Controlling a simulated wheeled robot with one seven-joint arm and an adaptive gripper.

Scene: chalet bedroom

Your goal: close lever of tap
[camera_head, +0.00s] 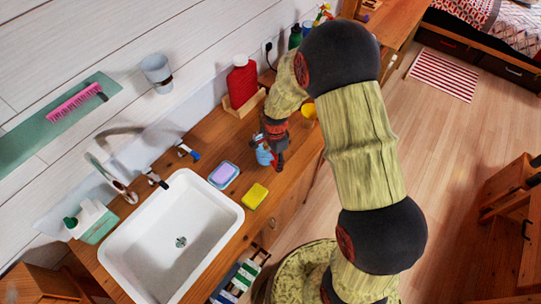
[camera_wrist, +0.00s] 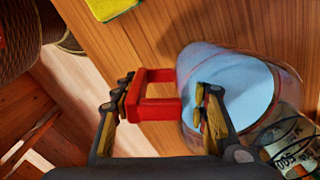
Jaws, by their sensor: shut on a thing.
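The tap (camera_head: 106,160) stands at the wall behind the white sink (camera_head: 168,240) in the head view. A dark lever-like part (camera_head: 155,178) is beside the sink's back edge, and another with a blue end (camera_head: 187,151) is to its right; I cannot tell how they are set. My gripper (camera_head: 268,143) is over the counter, well right of the tap. In the wrist view its fingers (camera_wrist: 165,100) straddle the red handle (camera_wrist: 153,96) and near wall of a pale blue cup (camera_wrist: 222,82). One finger is by the handle, the other at the cup's opening. The tap is not in the wrist view.
A soap dish (camera_head: 223,175) and yellow sponge (camera_head: 255,196) lie between sink and gripper. A red bottle (camera_head: 242,80) stands in a wooden holder behind the gripper. A soap dispenser (camera_head: 92,221) is left of the sink. A green shelf (camera_head: 50,125) is above the tap.

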